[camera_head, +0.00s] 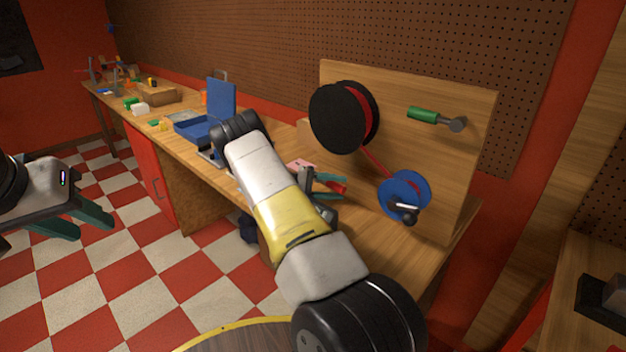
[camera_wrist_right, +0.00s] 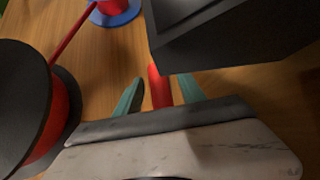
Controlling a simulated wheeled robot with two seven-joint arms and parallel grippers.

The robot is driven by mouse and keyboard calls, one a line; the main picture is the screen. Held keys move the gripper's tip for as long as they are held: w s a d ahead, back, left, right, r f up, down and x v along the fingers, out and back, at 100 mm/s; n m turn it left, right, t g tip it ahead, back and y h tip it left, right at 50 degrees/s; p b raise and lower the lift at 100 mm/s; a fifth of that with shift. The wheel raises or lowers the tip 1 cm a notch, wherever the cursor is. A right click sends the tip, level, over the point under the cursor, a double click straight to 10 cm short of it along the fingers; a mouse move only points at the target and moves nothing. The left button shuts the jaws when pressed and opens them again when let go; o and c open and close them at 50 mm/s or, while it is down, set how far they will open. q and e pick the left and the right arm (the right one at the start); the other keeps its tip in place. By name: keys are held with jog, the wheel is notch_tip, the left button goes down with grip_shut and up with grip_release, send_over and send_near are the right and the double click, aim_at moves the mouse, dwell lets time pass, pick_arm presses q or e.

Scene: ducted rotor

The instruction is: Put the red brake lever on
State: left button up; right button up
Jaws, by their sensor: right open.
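A red bar, which looks like the brake lever (camera_head: 338,186), shows at my right gripper (camera_head: 328,184) in front of the wooden board. In the right wrist view the red bar (camera_wrist_right: 160,86) stands between the two teal fingers of the right gripper (camera_wrist_right: 146,97), with gaps on both sides. The jaws are open around it. A dark block hides part of what lies beyond it. The board (camera_head: 400,85) carries a black and red drum (camera_head: 338,117), a blue disc (camera_head: 412,184) with a dark crank, and a green handle (camera_head: 424,114). My left gripper (camera_head: 88,225) is open and empty over the floor.
The long workbench (camera_head: 275,135) runs back to the left. A blue open box (camera_head: 195,127) and small coloured parts stand along it. A pink piece (camera_head: 300,165) lies beside my right wrist. A dark block (camera_wrist_right: 230,35) sits close above the fingers in the wrist view.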

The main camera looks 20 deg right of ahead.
grip_shut()
dwell(1.4)
